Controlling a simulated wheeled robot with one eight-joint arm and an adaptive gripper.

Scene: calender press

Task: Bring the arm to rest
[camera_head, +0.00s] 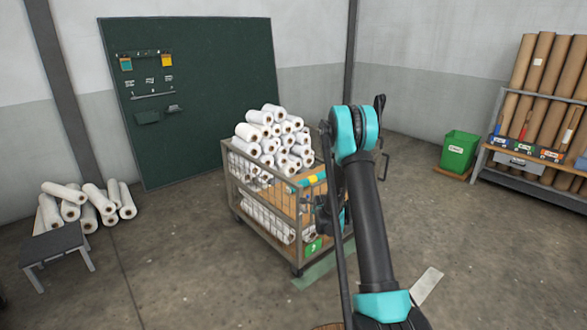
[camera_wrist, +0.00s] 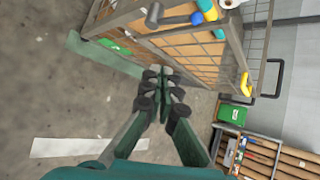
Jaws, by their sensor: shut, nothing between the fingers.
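My gripper (camera_wrist: 160,74) is shut with nothing between its fingers. In the wrist view its fingertips meet in front of the wire-sided cart (camera_wrist: 133,14); I cannot tell how far apart they are. In the head view my arm rises at the right of centre and bends at a teal joint, standing in front of the cart's right end. The gripper is mostly hidden there behind my arm. The cart also shows in the head view (camera_head: 268,252).
White rolls (camera_head: 270,140) are piled on the cart. More rolls (camera_head: 88,207) lie left, behind a low grey stool (camera_head: 57,247). A green bin (camera_head: 459,152) and a rack of brown tubes (camera_head: 535,75) stand right.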

